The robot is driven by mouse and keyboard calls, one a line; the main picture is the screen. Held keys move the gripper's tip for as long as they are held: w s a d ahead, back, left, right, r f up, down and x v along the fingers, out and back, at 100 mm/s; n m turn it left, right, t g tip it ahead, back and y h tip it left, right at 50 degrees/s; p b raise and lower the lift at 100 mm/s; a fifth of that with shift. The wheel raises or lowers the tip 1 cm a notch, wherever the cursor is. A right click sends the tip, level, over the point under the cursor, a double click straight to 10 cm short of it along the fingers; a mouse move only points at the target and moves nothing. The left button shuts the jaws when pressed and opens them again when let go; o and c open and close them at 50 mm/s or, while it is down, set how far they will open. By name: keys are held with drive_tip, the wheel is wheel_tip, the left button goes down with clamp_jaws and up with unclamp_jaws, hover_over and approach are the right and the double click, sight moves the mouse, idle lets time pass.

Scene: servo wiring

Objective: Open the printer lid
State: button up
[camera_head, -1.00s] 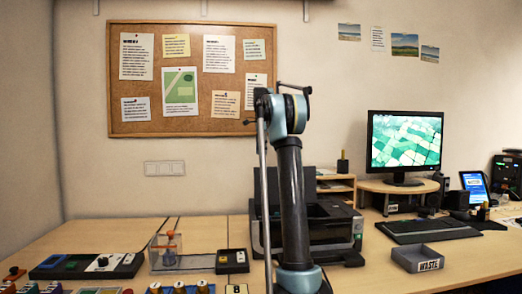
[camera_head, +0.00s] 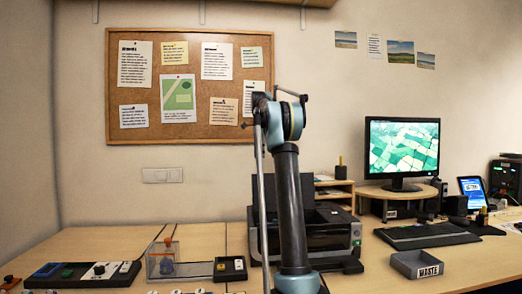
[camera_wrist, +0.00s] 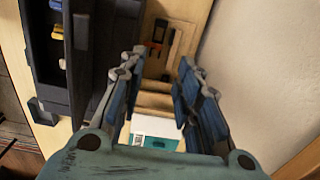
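The dark printer (camera_head: 338,232) stands on the desk behind my arm, partly hidden by it. A dark upright panel (camera_head: 309,188), seemingly its raised lid, stands at the printer's back. In the wrist view the printer's open inside (camera_wrist: 45,70) shows at the left, with yellow and blue parts in it. The panel (camera_wrist: 92,45) stands between that inside and my gripper. My gripper (camera_wrist: 162,62) is open, with nothing between its fingertips. It is on the wall side of the panel, its left finger close beside it; I cannot tell whether they touch.
A wooden shelf unit (camera_wrist: 158,100) lies below and between the fingers, and the wall (camera_wrist: 255,70) is close at the right. A clear box (camera_head: 163,260) and control panels stand left.

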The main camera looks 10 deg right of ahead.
wheel_tip(320, 180, up, 9)
drive_tip(key=s, duration=0.2)
drive_tip(key=shift+s+d, duration=0.15)
drive_tip(key=shift+s, duration=0.05)
